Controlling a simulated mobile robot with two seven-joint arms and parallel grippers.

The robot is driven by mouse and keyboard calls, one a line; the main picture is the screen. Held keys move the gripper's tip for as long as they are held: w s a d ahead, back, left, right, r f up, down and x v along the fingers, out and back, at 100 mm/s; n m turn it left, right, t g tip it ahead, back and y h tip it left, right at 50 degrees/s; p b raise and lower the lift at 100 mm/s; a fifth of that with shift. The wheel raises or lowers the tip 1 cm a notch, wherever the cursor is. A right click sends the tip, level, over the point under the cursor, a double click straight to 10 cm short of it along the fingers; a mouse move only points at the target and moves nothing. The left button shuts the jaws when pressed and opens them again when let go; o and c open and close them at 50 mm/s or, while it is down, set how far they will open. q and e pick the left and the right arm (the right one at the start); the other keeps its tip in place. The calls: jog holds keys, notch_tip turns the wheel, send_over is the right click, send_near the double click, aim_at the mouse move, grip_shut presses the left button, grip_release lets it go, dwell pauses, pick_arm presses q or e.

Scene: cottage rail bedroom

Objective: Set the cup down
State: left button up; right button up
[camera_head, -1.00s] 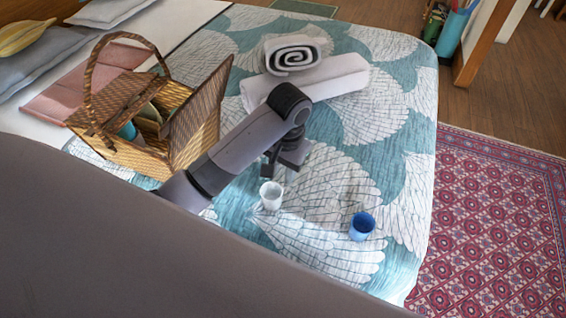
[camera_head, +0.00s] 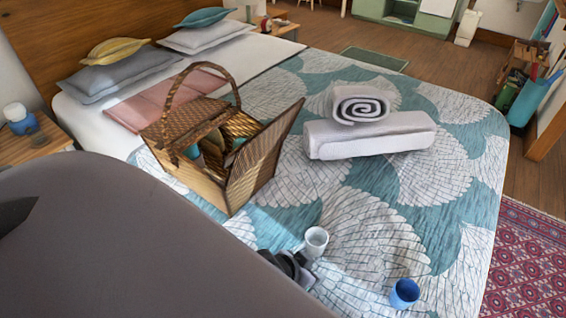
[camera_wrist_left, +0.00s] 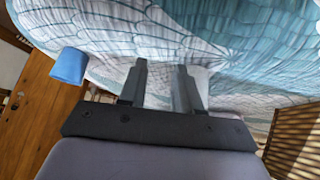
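A white cup (camera_head: 316,241) stands upright on the bed with the patterned teal and white cover (camera_head: 375,215). My left gripper (camera_head: 288,266) is low at the near left side of the cup, close to it; whether they touch is unclear. My right gripper is not in view.
An open wicker basket (camera_head: 270,165) stands on the bed at left. A rolled towel (camera_head: 360,103) lies on a folded white one (camera_head: 370,136) farther back. Pillows (camera_head: 120,72) lie at the head end. The cover between basket and cups is clear.

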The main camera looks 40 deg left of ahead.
pick_arm(q)
jog(key=s+a+r+t, duration=0.1)
jog(key=s+a+t, duration=0.1)
jog(key=s, duration=0.4)
jog(key=shift+s+a+r+m+t, duration=0.3)
jog(key=shift+s+t, duration=0.1)
jog(key=shift+t, duration=0.4)
jog(key=o, duration=1.3)
jog(key=shift+f, duration=0.1)
jog(key=shift+c, duration=0.2)
